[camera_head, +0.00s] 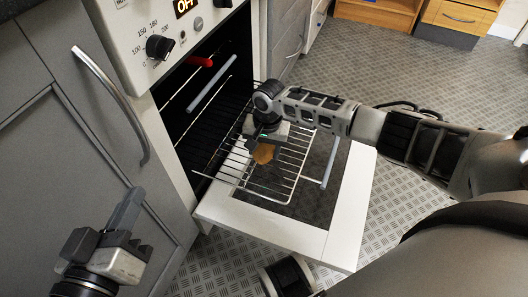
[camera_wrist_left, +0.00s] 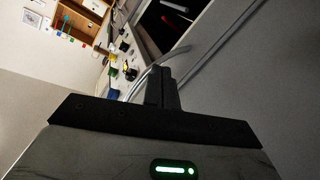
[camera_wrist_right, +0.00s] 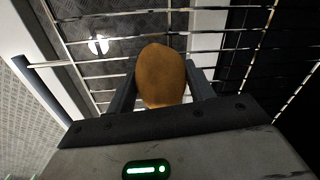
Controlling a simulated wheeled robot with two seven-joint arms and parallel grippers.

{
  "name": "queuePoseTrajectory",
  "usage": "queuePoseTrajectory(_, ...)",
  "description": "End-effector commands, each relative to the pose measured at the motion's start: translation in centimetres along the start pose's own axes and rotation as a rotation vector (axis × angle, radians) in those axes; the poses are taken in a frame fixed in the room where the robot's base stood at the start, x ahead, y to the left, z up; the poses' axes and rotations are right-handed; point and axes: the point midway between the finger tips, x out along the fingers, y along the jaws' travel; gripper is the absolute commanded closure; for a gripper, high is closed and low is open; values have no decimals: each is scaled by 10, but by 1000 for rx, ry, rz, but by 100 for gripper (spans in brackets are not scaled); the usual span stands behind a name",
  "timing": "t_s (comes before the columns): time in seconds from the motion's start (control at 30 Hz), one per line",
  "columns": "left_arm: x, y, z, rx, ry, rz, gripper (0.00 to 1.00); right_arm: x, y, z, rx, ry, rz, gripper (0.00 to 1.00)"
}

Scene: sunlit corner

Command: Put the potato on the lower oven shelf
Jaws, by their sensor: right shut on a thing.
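The brown potato (camera_head: 263,154) is between the fingers of my right gripper (camera_head: 264,158), which is shut on it. In the right wrist view the potato (camera_wrist_right: 162,75) stands up between the two fingers, with wire bars behind it. A pulled-out wire oven shelf (camera_head: 291,178) extends over the open oven door, and the potato is over it. I cannot tell whether the potato touches the bars. My left gripper (camera_head: 128,207) is empty and shut, in front of the grey cabinet; its fingers (camera_wrist_left: 162,88) are together in the left wrist view.
The white-framed oven door (camera_head: 345,225) is folded down. Inside the dark oven are a red-tipped bar (camera_head: 200,61) and a pale rail (camera_head: 209,94). A cabinet handle (camera_head: 112,100) is near my left gripper. The patterned floor (camera_head: 400,65) is clear beyond the door.

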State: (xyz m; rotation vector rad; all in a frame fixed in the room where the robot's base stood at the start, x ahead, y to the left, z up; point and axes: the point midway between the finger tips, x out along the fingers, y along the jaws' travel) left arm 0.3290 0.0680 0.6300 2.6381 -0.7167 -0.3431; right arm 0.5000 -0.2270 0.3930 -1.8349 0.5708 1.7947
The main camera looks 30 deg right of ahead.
Motion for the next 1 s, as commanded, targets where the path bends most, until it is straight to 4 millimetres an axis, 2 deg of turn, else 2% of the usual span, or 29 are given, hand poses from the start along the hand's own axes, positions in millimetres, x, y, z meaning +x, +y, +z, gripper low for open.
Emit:
queuePoseTrajectory(0.37,0,0,0,-3,-1,1,100,4,0,-1,1,0,-2,74)
queuePoseTrajectory(0.4,0,0,0,-3,-1,1,100,3,0,-1,0,1,-2,36)
queuePoseTrajectory(0.43,0,0,0,-3,-1,1,100,3,0,-1,0,1,-2,27)
queuePoseTrajectory(0.47,0,0,0,-3,-1,1,100,3,0,-1,0,0,-2,25)
queuePoseTrajectory(0.77,0,0,1,-2,-3,0,100,1,0,-1,-1,1,-2,25)
queuePoseTrajectory(0.93,-1,1,-6,29,-16,-17,100,-23,-1,-1,-1,1,-3,25)
queuePoseTrajectory(1.0,-4,-4,6,63,-66,-43,100,-38,-1,-1,-1,1,-3,25)
